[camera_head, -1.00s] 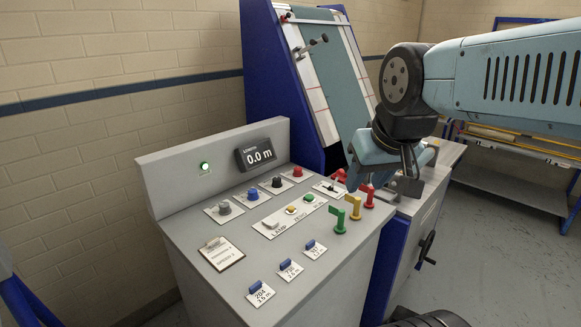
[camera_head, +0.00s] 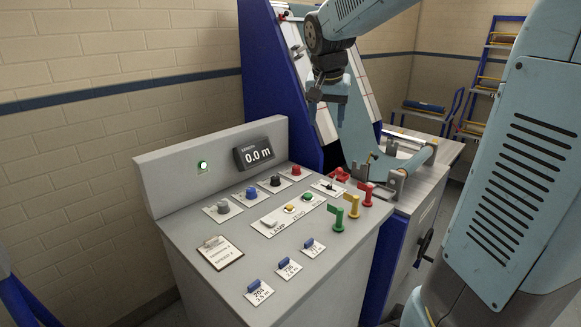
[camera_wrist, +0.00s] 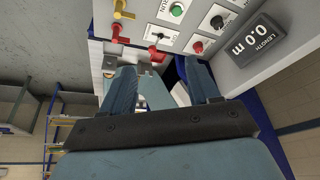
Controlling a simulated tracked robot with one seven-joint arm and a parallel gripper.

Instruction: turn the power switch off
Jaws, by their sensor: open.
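A small black toggle switch (camera_head: 331,185) stands on a white plate at the back right of the grey console top. It looks like the power switch, but its label is too small to read in the head view. In the wrist view the toggle (camera_wrist: 160,36) lies beyond my fingertips, near a red handle. My gripper (camera_head: 328,108) is open and empty, above and behind the console. Its two blue fingers (camera_wrist: 162,82) are spread in the wrist view, apart from the switch.
Red, yellow and green handles (camera_head: 353,206) stand right of the switch. Several knobs (camera_head: 251,193) and a button strip (camera_head: 290,215) lie to its left. A display (camera_head: 253,153) reads 0.0 m. A metal frame (camera_head: 392,180) stands behind the handles.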

